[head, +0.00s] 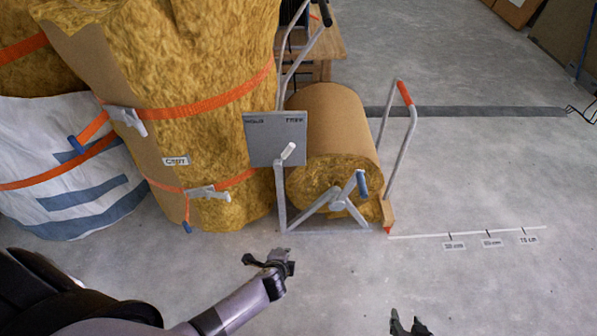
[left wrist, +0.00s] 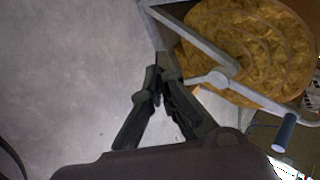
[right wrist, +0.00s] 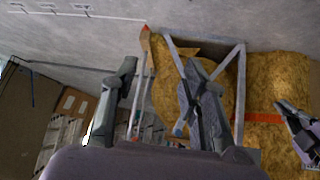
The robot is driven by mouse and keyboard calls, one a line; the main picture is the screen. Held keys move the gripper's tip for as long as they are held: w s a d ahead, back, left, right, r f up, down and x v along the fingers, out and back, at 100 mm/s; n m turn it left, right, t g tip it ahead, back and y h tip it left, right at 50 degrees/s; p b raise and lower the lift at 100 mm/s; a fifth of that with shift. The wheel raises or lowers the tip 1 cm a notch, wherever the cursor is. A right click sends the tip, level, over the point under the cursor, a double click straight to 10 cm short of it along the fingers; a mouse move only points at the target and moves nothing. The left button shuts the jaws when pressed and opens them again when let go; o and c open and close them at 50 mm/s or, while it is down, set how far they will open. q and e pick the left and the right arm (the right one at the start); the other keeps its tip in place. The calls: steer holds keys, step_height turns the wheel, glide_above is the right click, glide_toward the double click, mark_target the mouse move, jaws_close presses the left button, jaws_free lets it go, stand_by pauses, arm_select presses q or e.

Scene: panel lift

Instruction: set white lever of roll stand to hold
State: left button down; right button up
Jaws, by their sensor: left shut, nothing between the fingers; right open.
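The roll stand's grey panel (head: 262,130) carries HOLD at its upper left and a second label, looking like FREE, at its upper right. The white lever (head: 288,152) sits low on it, tilted up and right, towards the right-hand label. The stand holds a yellow wool roll (head: 335,115), also in the left wrist view (left wrist: 245,45). My left gripper (head: 286,262) is shut and empty, in front of and below the stand; its fingertips (left wrist: 162,76) meet. My right gripper (head: 408,322) is open and empty at the bottom edge; its fingers (right wrist: 168,78) are apart.
A blue-handled crank (head: 361,184) sticks out at the roll's front. An orange-gripped handle (head: 405,93) rises at right. Strapped wool bales (head: 215,75) crowd the left. The floor on the right (head: 480,180) is mostly clear, with a marked line (head: 465,234).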

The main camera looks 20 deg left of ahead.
mark_target(285, 154)
arm_select(q)
steer(key=w+d+r+m+t+y+b, duration=0.1)
steer(key=w+r+t+b, duration=0.3)
steer(key=r, duration=0.6)
steer(key=w+d+r+m+t+y+b, duration=0.1)
steer(key=w+r+m+t+b, duration=0.2)
steer(key=w+r+b, duration=0.3)
steer(key=w+r+m, duration=0.1)
steer(key=w+r, duration=0.2)
steer(key=r, duration=0.1)
steer(key=shift+d+m+t+y, duration=0.3)
steer(key=shift+d+t+y, duration=0.05)
steer(key=shift+t+y, duration=0.05)
arm_select(e)
steer(key=w+r+t, duration=0.2)
steer(key=r, duration=0.8)
steer(key=w+a+r+t+y, duration=0.1)
steer(key=w+r+t, duration=0.1)
steer(key=r, duration=0.7)
steer(key=shift+a+r+t, duration=0.2)
steer(key=shift+r+t, duration=0.2)
steer(key=shift+t, duration=0.4)
